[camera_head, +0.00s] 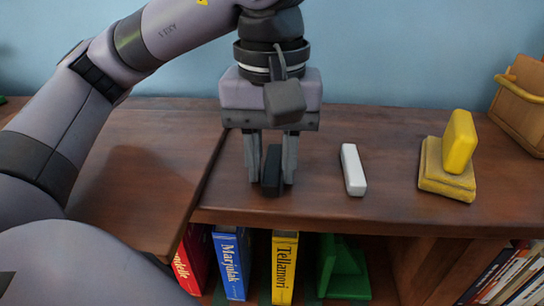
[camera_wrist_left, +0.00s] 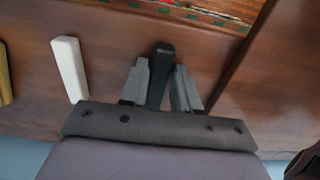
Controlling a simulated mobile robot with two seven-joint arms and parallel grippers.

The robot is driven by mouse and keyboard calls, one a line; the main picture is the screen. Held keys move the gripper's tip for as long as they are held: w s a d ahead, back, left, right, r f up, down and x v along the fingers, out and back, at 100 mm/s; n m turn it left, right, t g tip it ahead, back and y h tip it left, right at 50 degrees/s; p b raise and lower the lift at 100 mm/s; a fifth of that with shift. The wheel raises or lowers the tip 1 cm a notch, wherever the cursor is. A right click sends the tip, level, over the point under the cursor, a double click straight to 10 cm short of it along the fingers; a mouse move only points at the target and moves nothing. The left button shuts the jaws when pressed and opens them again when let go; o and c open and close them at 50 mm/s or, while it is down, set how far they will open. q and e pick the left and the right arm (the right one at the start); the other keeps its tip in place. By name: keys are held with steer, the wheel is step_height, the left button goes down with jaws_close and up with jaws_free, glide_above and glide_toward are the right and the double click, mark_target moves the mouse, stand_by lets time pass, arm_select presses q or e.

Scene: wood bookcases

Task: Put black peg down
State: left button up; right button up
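The black peg (camera_head: 271,172) is at the top of the bookcase near its front edge, between the two fingers of my left gripper (camera_head: 271,178). The gripper points straight down. The wrist view shows the black peg (camera_wrist_left: 160,72) between the fingertips (camera_wrist_left: 160,85). The fingers are very close to its sides; I cannot tell whether they press on it. The peg's lower end appears to be at the wood surface. A white peg (camera_head: 353,170) lies to its right, apart from the gripper; it also shows in the wrist view (camera_wrist_left: 70,68). My right gripper is not in view.
A yellow block (camera_head: 459,142) leans up on a yellow base (camera_head: 441,182) at the right. A wooden box (camera_head: 522,100) stands at the far right. Books, such as a blue one (camera_head: 231,265) and a yellow one (camera_head: 284,270), stand below the top. Wood between the pegs is clear.

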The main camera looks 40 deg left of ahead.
mark_target(271, 169)
arm_select(q)
steer(key=shift+o, duration=0.5)
steer(key=shift+r, duration=0.1)
steer(key=shift+r, duration=0.15)
step_height(271, 169, up, 12)
steer(key=p, duration=0.3)
stand_by(0.4)
